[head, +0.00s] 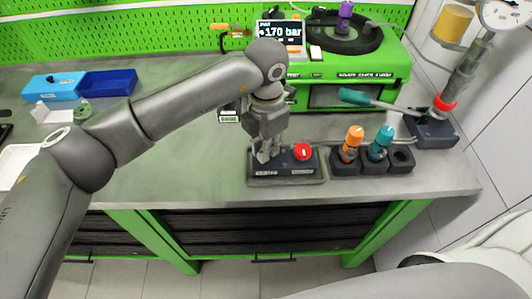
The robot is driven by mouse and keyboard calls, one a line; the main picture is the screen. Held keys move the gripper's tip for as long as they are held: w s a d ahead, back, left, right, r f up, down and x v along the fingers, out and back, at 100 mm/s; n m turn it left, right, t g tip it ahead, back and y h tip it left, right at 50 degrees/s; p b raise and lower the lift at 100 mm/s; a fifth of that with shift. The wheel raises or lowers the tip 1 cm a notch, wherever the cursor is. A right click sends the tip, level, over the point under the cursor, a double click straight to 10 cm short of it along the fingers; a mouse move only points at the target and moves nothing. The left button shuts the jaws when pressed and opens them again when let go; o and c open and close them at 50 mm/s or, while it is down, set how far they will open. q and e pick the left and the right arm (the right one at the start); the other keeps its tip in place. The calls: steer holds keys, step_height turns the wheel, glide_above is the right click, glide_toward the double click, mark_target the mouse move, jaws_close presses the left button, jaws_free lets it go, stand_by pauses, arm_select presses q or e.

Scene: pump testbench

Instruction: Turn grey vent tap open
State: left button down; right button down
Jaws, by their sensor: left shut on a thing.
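My left gripper (267,155) points down over the left part of a dark valve block (281,181) on the bench. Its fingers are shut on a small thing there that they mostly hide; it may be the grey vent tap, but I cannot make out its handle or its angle. A red round knob (302,152) sits on the same block, just to the right of the fingers. My right gripper is not in view.
To the right stand an orange-topped fitting (353,141) and a teal-topped fitting (381,142) in dark holders. Behind is a green test unit (373,66) with a display (280,32) reading 170 bar. A hand pump with a teal handle (356,97) and blue trays (108,82) also stand on the bench.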

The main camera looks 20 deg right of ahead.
arm_select(q)
steer(key=n+b, duration=0.5)
steer(key=n, duration=0.1)
steer(key=shift+f+n+b, duration=0.15)
steer(key=shift+n+b, duration=0.15)
steer(key=n+b, duration=0.2)
steer(key=shift+n, duration=0.4)
steer(key=shift+r+n+b, duration=0.2)
steer(key=shift+n+b, duration=0.25)
steer(key=shift+n, duration=0.15)
steer(key=c, duration=1.5)
jaws_free()
step_height(320, 180, up, 12)
